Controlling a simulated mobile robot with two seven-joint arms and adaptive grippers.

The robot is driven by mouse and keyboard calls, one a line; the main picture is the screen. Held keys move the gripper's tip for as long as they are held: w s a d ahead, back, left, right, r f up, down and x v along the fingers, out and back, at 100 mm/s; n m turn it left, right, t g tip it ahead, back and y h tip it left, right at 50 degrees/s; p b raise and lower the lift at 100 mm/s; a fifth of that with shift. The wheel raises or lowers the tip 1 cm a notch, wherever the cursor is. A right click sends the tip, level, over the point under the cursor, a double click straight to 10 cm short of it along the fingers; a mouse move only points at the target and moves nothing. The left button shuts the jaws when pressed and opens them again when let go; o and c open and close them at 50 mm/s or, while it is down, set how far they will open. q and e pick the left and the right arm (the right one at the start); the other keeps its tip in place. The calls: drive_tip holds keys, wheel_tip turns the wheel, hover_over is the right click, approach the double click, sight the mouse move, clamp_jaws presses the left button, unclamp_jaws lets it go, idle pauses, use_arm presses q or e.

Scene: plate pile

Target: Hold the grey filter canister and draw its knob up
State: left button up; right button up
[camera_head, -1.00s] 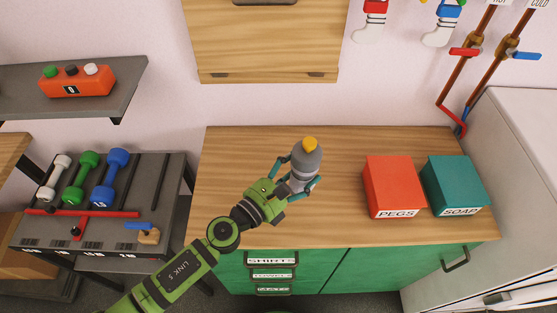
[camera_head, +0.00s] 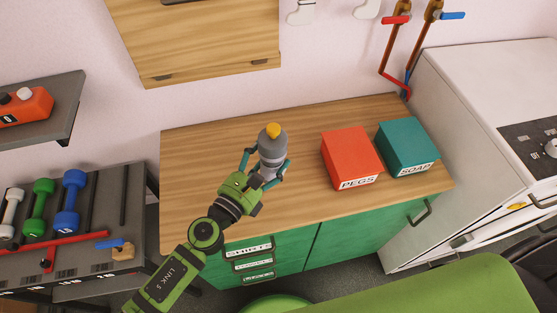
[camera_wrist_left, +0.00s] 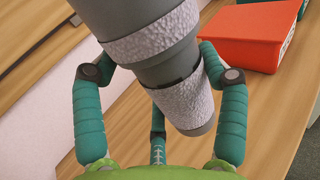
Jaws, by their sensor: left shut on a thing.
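The grey filter canister (camera_head: 272,146) stands above the wooden counter, with a yellow knob (camera_head: 273,130) on its top. My left gripper (camera_head: 266,170) is shut around the canister's lower body. In the left wrist view the canister (camera_wrist_left: 150,45) looks tilted, with pale rough bands around it, and the teal fingers of my left gripper (camera_wrist_left: 160,90) are on both sides of it. The knob is out of that view. I cannot tell whether the canister's base touches the counter. My right gripper is not in view.
A red PEGS box (camera_head: 350,155) and a teal SOAP box (camera_head: 407,145) stand to the right on the counter (camera_head: 200,185). A wooden cabinet (camera_head: 200,45) hangs behind. Dumbbells (camera_head: 68,203) rest on a rack at left. The counter's left part is clear.

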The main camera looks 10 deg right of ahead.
use_arm(q)
drive_tip(key=shift+n, duration=0.3)
drive_tip(key=shift+w+a+f+b, duration=0.7)
drive_tip(key=shift+a+f+b, duration=0.6)
drive_tip(key=shift+f, duration=0.05)
drive_tip(key=shift+w+a+f+b, duration=0.65)
drive_tip(key=shift+a+f+b, duration=0.65)
drive_tip(key=shift+a+f, duration=0.1)
drive_tip(key=shift+w+a+f+b, duration=0.7)
drive_tip(key=shift+a+f+b, duration=0.55)
drive_tip(key=shift+f+b, duration=0.1)
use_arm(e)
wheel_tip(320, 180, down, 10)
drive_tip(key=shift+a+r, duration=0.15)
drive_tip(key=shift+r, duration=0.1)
use_arm(q)
drive_tip(key=shift+f, duration=0.2)
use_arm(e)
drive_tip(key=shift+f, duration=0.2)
